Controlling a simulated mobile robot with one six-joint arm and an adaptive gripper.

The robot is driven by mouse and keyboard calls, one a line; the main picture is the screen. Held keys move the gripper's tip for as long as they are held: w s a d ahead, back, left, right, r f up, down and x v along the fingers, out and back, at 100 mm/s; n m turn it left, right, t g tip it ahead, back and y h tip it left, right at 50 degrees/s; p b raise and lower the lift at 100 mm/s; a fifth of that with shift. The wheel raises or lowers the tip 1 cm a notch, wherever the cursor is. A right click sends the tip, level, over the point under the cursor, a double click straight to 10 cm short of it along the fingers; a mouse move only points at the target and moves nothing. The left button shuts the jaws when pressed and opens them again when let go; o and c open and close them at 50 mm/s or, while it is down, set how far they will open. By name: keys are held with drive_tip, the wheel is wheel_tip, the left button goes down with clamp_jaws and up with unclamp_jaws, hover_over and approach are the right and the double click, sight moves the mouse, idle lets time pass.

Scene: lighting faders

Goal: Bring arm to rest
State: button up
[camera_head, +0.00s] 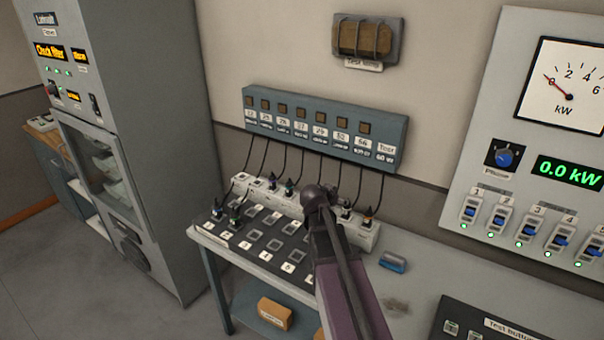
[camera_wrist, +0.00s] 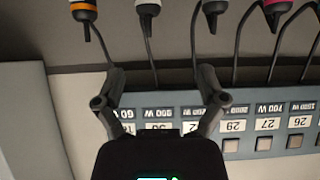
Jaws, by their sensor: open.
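In the head view, my arm reaches up from the bottom edge. My gripper (camera_head: 319,197) is a dark shape above the row of plugs behind the patch table (camera_head: 255,252), in front of the wall. Its fingers cannot be made out there. In the wrist view, my gripper (camera_wrist: 160,88) shows two dark fingers spread wide apart with nothing between them. Behind them, upside down, is the labelled panel (camera_wrist: 262,125) with square buttons. Several hanging plugs and cables cross the top of that view, apart from the fingers.
A grey cabinet (camera_head: 165,120) with amber displays stands at left. The kW meter panel (camera_head: 510,90), with several blue faders, is at right. A blue block (camera_head: 393,262) lies on the table right of my arm. An orange box (camera_head: 274,314) sits on the lower shelf.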

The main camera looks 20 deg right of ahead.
drive_tip(key=shift+a, duration=0.1)
drive_tip(key=s+a+f+n+g+y, duration=0.2)
drive_tip(key=s+a+n+y, duration=0.1)
drive_tip(key=s+a, duration=0.3)
drive_tip(key=s+a+f+n+g+y, duration=0.2)
drive_tip(key=s+a, duration=0.4)
drive_tip(key=a, duration=0.5)
drive_tip(key=s+a+f+n+g+y, duration=0.2)
drive_tip(key=s+a+f+n+y, duration=0.2)
drive_tip(key=a, duration=0.4)
drive_tip(key=shift+s+a+n+g, duration=0.3)
drive_tip(key=shift+s+n, duration=0.6)
drive_tip(key=shift+s, duration=0.2)
drive_tip(key=c, duration=0.5)
drive_tip(key=shift+o, duration=0.2)
